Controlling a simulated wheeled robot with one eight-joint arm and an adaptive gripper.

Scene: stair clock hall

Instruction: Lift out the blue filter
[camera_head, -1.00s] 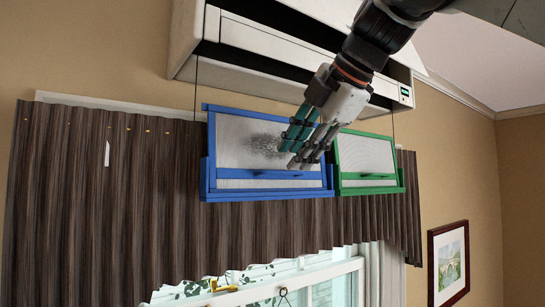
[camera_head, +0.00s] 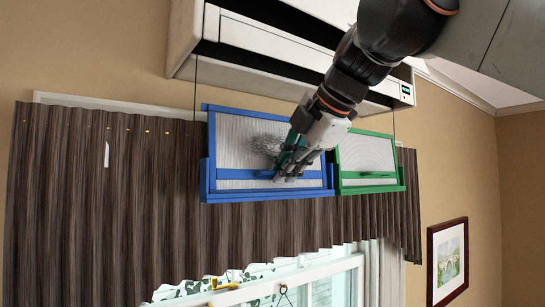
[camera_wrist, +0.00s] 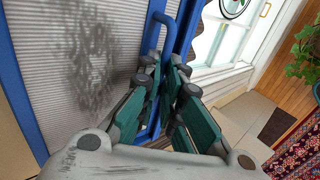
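The blue filter (camera_head: 240,150) has a grey, pleated face with a dark smudge. It sits in a blue holder (camera_head: 207,180) below the white wall unit. A slim blue handle (camera_head: 258,173) crosses its lower part and also shows in the wrist view (camera_wrist: 168,45). My gripper (camera_head: 284,170) is at the right half of this handle. In the wrist view, my teal-padded fingers (camera_wrist: 164,85) stand on either side of the handle, which runs between them. They look open, with a gap still showing. Part of the handle is hidden by the fingers.
A green-framed filter (camera_head: 366,153) sits close on the right. The white wall unit (camera_head: 270,40) hangs above. A dark curtain (camera_head: 100,200) and a window (camera_head: 310,285) are below. A framed picture (camera_head: 448,262) hangs on the right wall.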

